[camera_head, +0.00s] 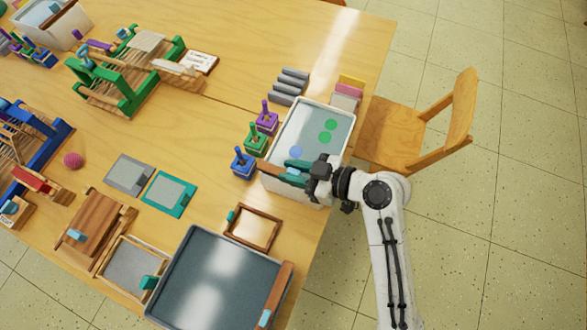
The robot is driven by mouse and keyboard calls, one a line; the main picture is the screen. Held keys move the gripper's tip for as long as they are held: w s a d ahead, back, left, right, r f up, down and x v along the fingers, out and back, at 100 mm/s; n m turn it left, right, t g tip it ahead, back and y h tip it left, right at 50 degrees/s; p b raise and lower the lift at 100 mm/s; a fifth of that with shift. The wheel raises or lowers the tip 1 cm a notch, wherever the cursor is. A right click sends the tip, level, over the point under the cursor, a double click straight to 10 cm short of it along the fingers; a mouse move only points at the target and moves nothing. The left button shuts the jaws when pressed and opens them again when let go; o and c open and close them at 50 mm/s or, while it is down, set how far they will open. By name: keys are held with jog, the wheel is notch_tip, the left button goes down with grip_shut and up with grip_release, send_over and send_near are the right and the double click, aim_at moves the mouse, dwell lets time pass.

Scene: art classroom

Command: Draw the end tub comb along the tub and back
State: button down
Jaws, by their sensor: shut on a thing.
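The end tub (291,128) is a white-rimmed rectangular tub at the table's right edge. It holds pale grey liquid with green spots and one blue spot on it.
Purple, green and blue stamp-like tools (256,142) stand close along the tub's left side. Grey rolls (288,88) and stacked pads (347,93) sit beyond its far end. A wooden frame (253,228) and a large dark tray (215,280) lie nearer. A wooden chair (420,130) stands right of the table.

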jog(key=w+d+b, duration=0.3)
jog(key=w+b, duration=0.4)
jog(key=w, duration=0.3)
jog(key=w+d+b, duration=0.4)
jog(key=w+b, duration=0.2)
jog(key=w, duration=0.4)
jog(key=shift+w+d+b, duration=0.25)
jog(key=shift+d+b, duration=0.05)
jog(key=shift+b, duration=0.05)
jog(key=shift+r, duration=0.1)
jog(key=c, duration=1.1)
grip_release()
jog(key=shift+w, duration=0.15)
jog(key=v, duration=1)
jog(key=shift+s+d, duration=0.2)
jog(key=shift+d, duration=0.15)
